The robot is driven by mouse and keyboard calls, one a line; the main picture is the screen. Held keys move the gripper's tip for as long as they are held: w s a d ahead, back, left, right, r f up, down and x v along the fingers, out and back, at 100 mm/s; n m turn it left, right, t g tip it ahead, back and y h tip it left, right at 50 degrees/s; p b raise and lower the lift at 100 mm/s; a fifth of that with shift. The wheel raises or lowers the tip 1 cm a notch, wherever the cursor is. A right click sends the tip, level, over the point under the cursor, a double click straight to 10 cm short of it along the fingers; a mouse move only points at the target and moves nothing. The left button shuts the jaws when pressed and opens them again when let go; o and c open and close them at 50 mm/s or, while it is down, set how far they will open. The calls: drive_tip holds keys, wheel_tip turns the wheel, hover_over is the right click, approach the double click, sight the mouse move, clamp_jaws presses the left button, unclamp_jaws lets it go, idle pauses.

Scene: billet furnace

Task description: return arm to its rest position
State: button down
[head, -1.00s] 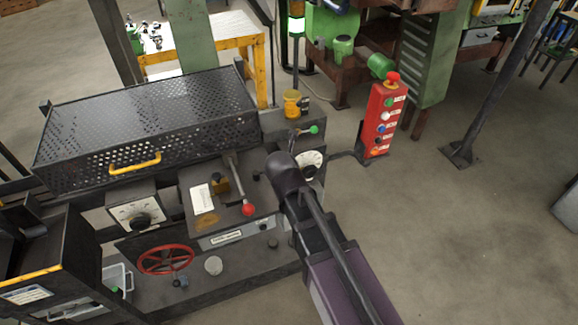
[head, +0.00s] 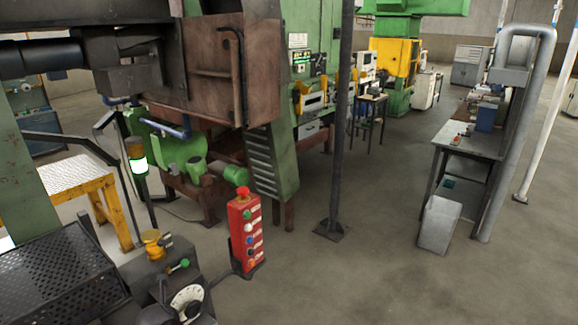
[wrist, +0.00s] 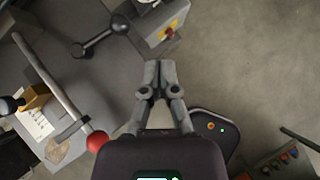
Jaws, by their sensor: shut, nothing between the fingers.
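My gripper (wrist: 159,72) shows in the wrist view with its two grey fingers together and nothing between them. Grey floor and the edge of a grey machine panel (wrist: 72,88) lie below it. In the head view the gripper is out of frame; only a dark rounded piece, probably my arm, shows at the bottom edge. A lever with a red ball (wrist: 96,141) is left of the gripper in the wrist view. I cannot tell its height above the panel.
A red button pendant (head: 246,235) stands right of the machine's dial (head: 187,302). A perforated black cover (head: 60,275) is at lower left. A dark post (head: 340,130) rises mid-view. A workbench (head: 462,140) stands at right. The floor between is clear.

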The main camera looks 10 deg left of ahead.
drive_tip(key=w+d+f+m+g+h+b, duration=0.1)
drive_tip(key=w+d+f+m, duration=0.1)
drive_tip(key=w+d+m, duration=0.5)
drive_tip(key=d+f+m+g+h+b, duration=0.1)
drive_tip(key=d+f+m, duration=0.1)
drive_tip(key=d+m, duration=0.65)
drive_tip(key=w+d+f+m+g+h+b, duration=0.15)
drive_tip(key=w+d+m, duration=0.25)
drive_tip(key=d, duration=0.7)
drive_tip(key=s+d+f+m+g+b, duration=0.1)
drive_tip(key=d+f+m, duration=0.1)
drive_tip(key=d+m, duration=0.8)
drive_tip(key=s+d+f+m+g+b, duration=0.1)
drive_tip(key=s+d+f+m+g, duration=0.1)
drive_tip(key=d+m, duration=0.9)
drive_tip(key=d, duration=0.5)
drive_tip(key=shift+d+f, duration=0.25)
drive_tip(key=shift+f, duration=0.05)
drive_tip(key=shift+s+g, duration=0.1)
drive_tip(key=shift+g, duration=0.15)
